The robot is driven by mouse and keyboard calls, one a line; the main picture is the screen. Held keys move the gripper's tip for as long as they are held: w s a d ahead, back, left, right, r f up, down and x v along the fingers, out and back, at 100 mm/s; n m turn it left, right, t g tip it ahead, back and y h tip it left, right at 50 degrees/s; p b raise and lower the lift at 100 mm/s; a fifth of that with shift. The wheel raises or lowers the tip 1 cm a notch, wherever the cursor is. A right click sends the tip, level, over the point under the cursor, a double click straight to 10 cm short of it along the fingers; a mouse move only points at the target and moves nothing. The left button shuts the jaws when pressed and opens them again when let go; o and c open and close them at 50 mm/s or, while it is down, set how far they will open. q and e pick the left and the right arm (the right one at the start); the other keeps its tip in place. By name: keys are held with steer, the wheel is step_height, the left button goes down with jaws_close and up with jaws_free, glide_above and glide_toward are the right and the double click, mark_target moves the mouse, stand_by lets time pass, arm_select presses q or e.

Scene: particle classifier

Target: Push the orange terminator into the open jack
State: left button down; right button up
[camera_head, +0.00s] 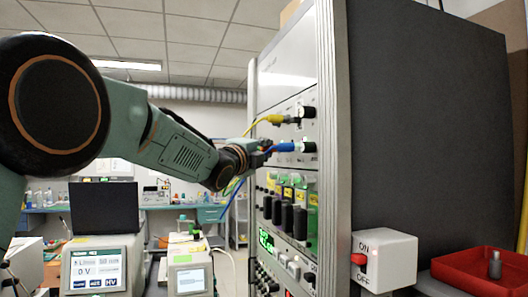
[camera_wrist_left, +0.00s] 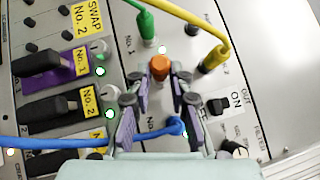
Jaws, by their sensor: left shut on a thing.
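The orange terminator (camera_wrist_left: 160,67) sits between the fingertips of my left gripper (camera_wrist_left: 158,82) in the left wrist view, its round end facing the camera. The gripper is shut on it, close in front of the panel. I cannot tell whether the terminator is in a jack. My right gripper is not in view.
A green plug (camera_wrist_left: 148,30), a yellow plug (camera_wrist_left: 214,60) and a blue plug (camera_wrist_left: 175,127) with cables surround the gripper closely. Black modules (camera_wrist_left: 55,112) stick out at left. An ON/OFF switch box (camera_head: 384,262) and a red tray (camera_head: 475,270) stand right of the rack.

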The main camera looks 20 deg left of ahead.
arm_select(q)
steer(key=shift+w+d, duration=0.45)
steer(key=shift+d, duration=0.3)
stand_by(0.8)
steer(key=c, duration=1.2)
jaws_free()
steer(key=shift+w+d, duration=0.15)
steer(key=shift+d, duration=0.05)
steer(key=shift+o, duration=0.3)
steer(key=shift+a, duration=0.1)
steer(key=shift+a, duration=0.1)
steer(key=shift+v, duration=0.85)
steer(key=v, duration=1)
steer(key=shift+s, duration=0.35)
steer(key=shift+w, duration=0.15)
